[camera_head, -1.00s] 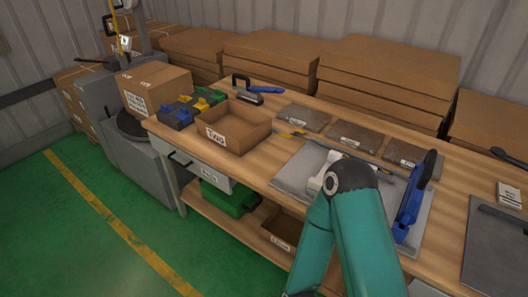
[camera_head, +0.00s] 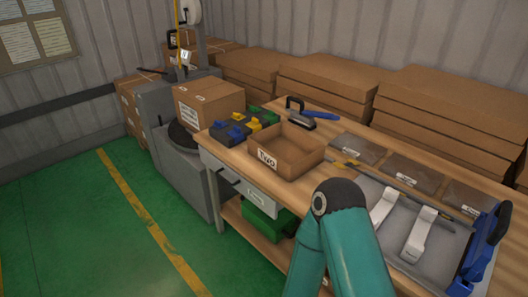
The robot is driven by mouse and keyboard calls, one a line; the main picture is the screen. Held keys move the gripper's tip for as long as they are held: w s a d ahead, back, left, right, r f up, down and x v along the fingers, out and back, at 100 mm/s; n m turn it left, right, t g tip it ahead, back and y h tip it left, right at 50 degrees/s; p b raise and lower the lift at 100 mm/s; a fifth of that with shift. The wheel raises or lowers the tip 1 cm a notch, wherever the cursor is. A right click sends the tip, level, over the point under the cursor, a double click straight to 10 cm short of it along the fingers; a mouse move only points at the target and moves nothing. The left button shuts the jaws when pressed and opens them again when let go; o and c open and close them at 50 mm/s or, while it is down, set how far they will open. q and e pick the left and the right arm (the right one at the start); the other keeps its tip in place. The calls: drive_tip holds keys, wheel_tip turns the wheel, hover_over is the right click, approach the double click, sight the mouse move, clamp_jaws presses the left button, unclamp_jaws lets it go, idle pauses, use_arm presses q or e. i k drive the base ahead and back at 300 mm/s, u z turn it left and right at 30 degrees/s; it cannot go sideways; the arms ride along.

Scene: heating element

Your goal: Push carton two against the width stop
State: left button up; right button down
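Carton two (camera_head: 303,167) is an open, empty-looking brown carton with a "TWO" label on its front face. It sits upright on the wooden workbench near the front edge, left of centre. I cannot tell for certain which thing is the width stop. A blue upright fixture (camera_head: 484,240) stands at the right end of a grey plate (camera_head: 385,186), well apart from the carton. A teal arm link of mine rises at the bottom centre, in front of the bench. Neither of my grippers shows.
Black boxes with yellow and blue clips (camera_head: 238,130) stand left of the carton. A blue-handled tool (camera_head: 315,114) lies behind it. Two pale brackets (camera_head: 420,235) lie on the plate. A closed carton (camera_head: 208,104) stands farther left. Green floor (camera_head: 85,220) is open at left.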

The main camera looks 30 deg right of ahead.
sight(289, 152)
drive_tip(key=u, duration=0.25)
drive_tip(key=i, duration=1.15)
drive_tip(key=z, duration=0.45)
drive_tip(key=i, duration=0.75)
drive_tip(key=z, duration=0.5)
drive_tip(key=k, duration=0.95)
drive_tip(key=z, duration=0.2)
drive_tip(key=i, duration=0.95)
drive_tip(key=u, duration=0.05)
